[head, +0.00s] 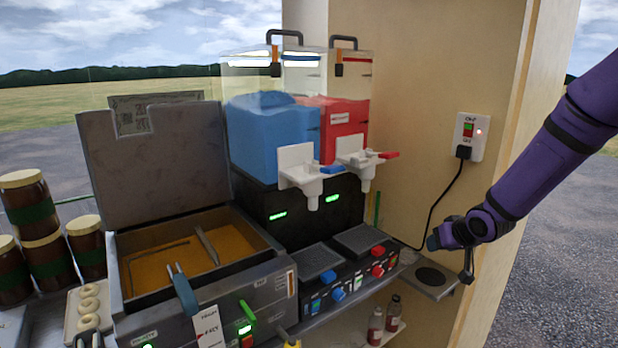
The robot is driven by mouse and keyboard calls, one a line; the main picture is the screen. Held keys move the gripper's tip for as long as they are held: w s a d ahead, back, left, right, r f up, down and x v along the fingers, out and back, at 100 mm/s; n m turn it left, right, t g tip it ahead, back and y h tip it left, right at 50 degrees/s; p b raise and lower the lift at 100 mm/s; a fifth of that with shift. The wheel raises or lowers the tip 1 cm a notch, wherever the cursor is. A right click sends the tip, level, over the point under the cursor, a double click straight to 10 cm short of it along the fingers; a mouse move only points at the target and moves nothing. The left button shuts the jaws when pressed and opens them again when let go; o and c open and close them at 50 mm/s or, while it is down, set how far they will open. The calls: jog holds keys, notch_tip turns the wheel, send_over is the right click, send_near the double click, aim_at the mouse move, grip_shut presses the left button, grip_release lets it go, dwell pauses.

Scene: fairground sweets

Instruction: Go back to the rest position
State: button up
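My purple arm (560,150) reaches in from the upper right. My gripper (452,258) is at its lower end, in front of the wooden side panel and above the small shelf with a round dark recess (431,277). It is small and dark here, and I cannot make out whether its fingers are apart. I see nothing clearly held in it. It appears clear of the slush machine (300,205) and the fryer (190,300) to its left.
The fryer's lid (150,165) stands up, and a blue-handled tool (183,292) rests at its front. Lidded jars (40,255) and a tray of rings (88,305) are at left. A socket (470,135) with a black cable is behind my gripper. Two bottles (376,325) stand below.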

jog(key=s+r+g+h, duration=0.1)
jog(key=s+r+h, duration=0.3)
jog(key=s+r, duration=1.35)
jog(key=s+a+r+g+y, duration=0.1)
jog(key=s+a+r, duration=0.1)
jog(key=s, duration=0.7)
jog(key=s+a+r+m+g+y, duration=0.1)
jog(key=s+r, duration=0.2)
jog(key=s, duration=0.7)
jog(key=shift+a+r, duration=0.35)
